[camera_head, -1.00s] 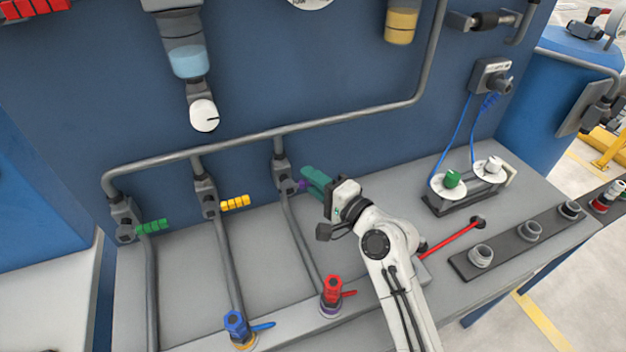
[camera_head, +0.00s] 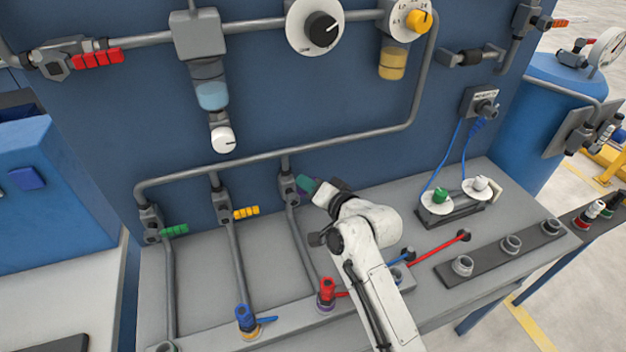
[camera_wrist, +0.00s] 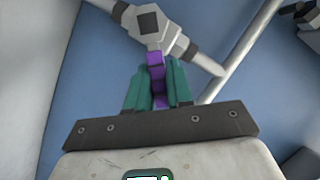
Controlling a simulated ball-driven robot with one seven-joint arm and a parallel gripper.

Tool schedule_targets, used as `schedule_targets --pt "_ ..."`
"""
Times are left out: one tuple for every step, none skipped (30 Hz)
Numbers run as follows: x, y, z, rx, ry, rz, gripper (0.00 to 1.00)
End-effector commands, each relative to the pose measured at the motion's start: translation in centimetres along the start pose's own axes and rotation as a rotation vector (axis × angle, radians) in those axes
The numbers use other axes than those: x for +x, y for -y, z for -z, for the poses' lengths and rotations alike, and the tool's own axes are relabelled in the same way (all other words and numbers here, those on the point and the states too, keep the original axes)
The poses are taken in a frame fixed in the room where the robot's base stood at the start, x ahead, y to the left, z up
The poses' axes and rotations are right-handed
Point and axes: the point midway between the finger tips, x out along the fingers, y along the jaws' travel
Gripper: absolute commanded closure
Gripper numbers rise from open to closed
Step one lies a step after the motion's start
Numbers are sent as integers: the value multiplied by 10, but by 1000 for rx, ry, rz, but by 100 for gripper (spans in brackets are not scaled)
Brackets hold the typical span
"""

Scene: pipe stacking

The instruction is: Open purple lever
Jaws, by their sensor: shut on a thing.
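The purple lever (camera_wrist: 155,68) shows in the wrist view, running from a grey valve body (camera_wrist: 147,22) down between the teal fingers of my gripper (camera_wrist: 156,85). The fingers are shut on the lever, one on each side, and hide part of it. In the head view my gripper (camera_head: 305,185) is at the third grey valve (camera_head: 287,182) on the pipe run, and only a sliver of purple shows beside the fingers.
Valves with a green lever (camera_head: 174,230) and a yellow lever (camera_head: 246,212) stand to the left. Red (camera_head: 326,290) and blue (camera_head: 244,317) handles are at the bench front. A connector block (camera_head: 455,200) and a red rod (camera_head: 438,247) lie to the right.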

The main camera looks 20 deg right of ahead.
Motion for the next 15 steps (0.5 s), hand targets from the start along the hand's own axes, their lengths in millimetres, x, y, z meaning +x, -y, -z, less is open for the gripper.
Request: schedule_targets --pt "-1 6 1 -43 5 -19 100" --pt "-1 7 1 -69 5 -30 100" --pt "-1 9 1 -104 5 -45 100" --pt "-1 10 1 -132 5 -56 100" --pt "-1 11 1 -158 5 -66 100" --pt "-1 12 1 -193 5 -81 100" --pt "-1 13 1 -218 4 -91 100" --pt "-1 14 0 -245 5 -102 100" --pt "-1 15 0 -281 5 -117 100" --pt "-1 16 0 -307 5 -128 100" --pt "-1 17 0 -333 5 -139 100" --pt "-1 18 -1 -368 4 -153 100" --pt "0 19 -1 -394 4 -163 100" --pt "0 20 -2 -420 4 -174 100" --pt "0 21 -2 -454 4 -188 100"
